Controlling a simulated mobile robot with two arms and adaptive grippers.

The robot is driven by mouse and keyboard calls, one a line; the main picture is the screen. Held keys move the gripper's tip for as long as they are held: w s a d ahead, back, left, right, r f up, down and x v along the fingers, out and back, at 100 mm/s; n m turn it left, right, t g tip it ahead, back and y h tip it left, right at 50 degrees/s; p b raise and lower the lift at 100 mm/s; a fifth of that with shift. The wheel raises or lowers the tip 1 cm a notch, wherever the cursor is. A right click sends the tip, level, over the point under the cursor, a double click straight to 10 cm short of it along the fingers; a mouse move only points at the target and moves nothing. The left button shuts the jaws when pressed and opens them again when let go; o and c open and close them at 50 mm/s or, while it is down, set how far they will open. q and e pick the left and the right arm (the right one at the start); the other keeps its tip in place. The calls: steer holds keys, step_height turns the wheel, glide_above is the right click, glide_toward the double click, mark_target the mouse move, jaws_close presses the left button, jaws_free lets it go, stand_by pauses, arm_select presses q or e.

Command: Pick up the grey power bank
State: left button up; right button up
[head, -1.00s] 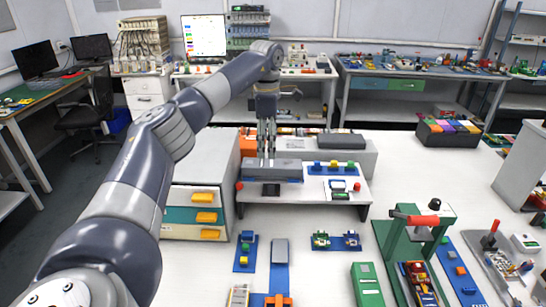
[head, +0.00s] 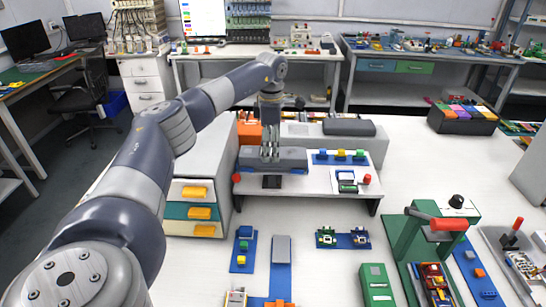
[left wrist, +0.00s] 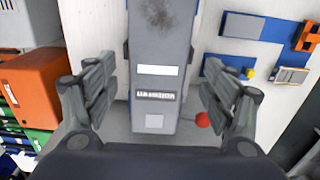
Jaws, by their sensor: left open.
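A long grey block (head: 290,158), which I take to be the grey power bank, lies across the left part of a low white stand (head: 313,186). In the left wrist view the block (left wrist: 155,88) shows pale labels and a dark smudge at its top. My left gripper (head: 269,157) points down at it in the head view. In the left wrist view my left gripper (left wrist: 157,100) is open, with one finger on each side of the block and visible gaps between. My right gripper is not in view.
A red knob (left wrist: 202,120) is close by the right finger. An orange box (left wrist: 34,86) stands to the left. A blue strip with small coloured blocks (head: 341,157) shares the stand. A dark grey case (head: 349,127) lies behind. A drawer unit (head: 192,212) stands left of the stand.

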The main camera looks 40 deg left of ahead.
arm_select(q)
steer(key=f, duration=0.2)
steer(key=f+p, duration=0.1)
steer(key=shift+w+d+f, duration=0.15)
steer(key=shift+w+f, duration=0.1)
steer(key=shift+f, duration=0.2)
steer(key=shift+c, duration=1.4)
steer(key=c, duration=1.2)
steer(key=shift+o, duration=0.2)
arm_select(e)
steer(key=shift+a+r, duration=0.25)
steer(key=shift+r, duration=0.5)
arm_select(q)
steer(key=shift+r, duration=0.1)
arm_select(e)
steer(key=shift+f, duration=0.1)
